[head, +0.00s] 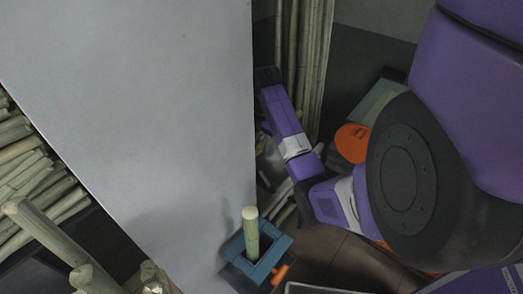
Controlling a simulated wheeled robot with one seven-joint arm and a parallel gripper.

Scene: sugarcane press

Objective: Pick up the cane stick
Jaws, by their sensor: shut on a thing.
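A pale green cane stick (251,239) stands upright in a square blue holder (270,262) at the lower middle. Taller cane stalks (310,60) stand upright at the top middle, behind my purple arm. Cut cane sticks (25,165) lie piled at the left edge. My arm comes in from the right, bends at a dark joint and runs up and away to a dark end beside the large grey panel. The panel's edge cuts off the view there. My gripper's fingers do not show, and neither does anything held in them.
The large flat grey panel (150,100) fills much of the left half and hides what is behind it. Thicker cane pieces (45,232) lie at the lower left. An orange handle (279,275) sticks out beside the blue holder. Brown floor (345,250) shows at the lower right.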

